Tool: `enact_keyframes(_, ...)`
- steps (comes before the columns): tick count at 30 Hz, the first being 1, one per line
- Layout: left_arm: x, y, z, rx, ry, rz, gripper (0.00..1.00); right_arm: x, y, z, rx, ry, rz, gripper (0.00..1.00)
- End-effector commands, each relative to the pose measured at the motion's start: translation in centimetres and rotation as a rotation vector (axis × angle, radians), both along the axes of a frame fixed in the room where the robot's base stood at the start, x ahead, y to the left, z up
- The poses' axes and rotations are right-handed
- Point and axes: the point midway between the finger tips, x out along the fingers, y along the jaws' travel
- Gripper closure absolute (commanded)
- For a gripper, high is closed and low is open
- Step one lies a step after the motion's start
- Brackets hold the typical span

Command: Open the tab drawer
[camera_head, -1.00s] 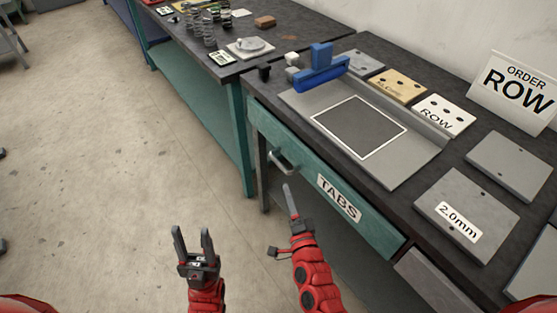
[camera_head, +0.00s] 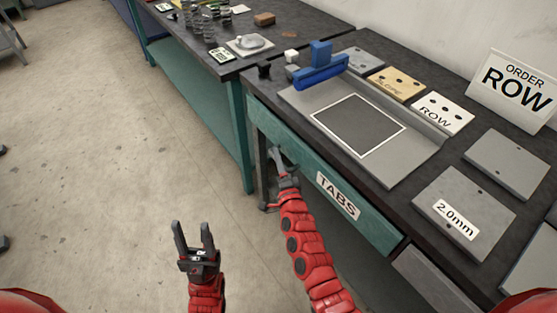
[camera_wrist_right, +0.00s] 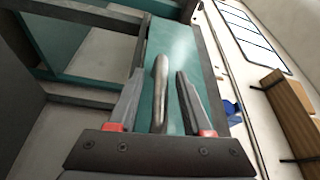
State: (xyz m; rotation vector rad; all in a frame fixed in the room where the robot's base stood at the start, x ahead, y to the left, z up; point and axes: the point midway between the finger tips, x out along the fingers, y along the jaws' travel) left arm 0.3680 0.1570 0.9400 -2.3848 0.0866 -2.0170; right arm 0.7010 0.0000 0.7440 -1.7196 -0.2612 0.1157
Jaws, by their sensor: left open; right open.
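The tab drawer (camera_head: 361,213) is a teal front labelled TABS under the dark workbench, and it looks shut. Its metal bar handle shows in the right wrist view (camera_wrist_right: 160,88), standing between the two open fingers of my right gripper (camera_wrist_right: 157,108). In the head view my right gripper (camera_head: 278,163) is at the handle's place and mostly covers it. I cannot tell whether a finger touches the handle. My left gripper (camera_head: 194,238) is open and empty over the floor, left of the drawer.
On the bench are a grey tray (camera_head: 408,168) with a blue tool (camera_head: 320,68), several sample plates (camera_head: 397,85) and an ORDER ROW sign (camera_head: 517,90). A second bench (camera_head: 237,68) holds springs. The floor (camera_head: 110,140) in front is clear.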

Motion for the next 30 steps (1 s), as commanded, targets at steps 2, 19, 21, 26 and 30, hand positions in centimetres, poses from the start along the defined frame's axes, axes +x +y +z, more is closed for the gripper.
enact_keyframes(2,0.0,0.0,0.0,0.0,0.0,0.0,0.5,-0.01,0.0,0.0,0.0,0.0,0.0,0.5)
enact_keyframes(19,0.0,0.0,0.0,0.0,0.0,0.0,0.5,-0.03,-0.01,-0.01,0.0,0.0,0.0,1.0)
enact_keyframes(21,-0.01,0.0,0.0,0.0,0.0,0.0,0.5,-0.03,-0.01,-0.02,0.0,0.0,0.0,1.0)
enact_keyframes(26,0.0,0.0,0.0,0.0,0.0,0.0,0.5,-0.04,-0.01,-0.03,0.0,0.001,0.0,1.0)
enact_keyframes(30,-0.01,0.0,0.0,0.0,0.0,0.0,0.5,-0.04,-0.01,-0.04,0.0,0.001,0.0,1.0)
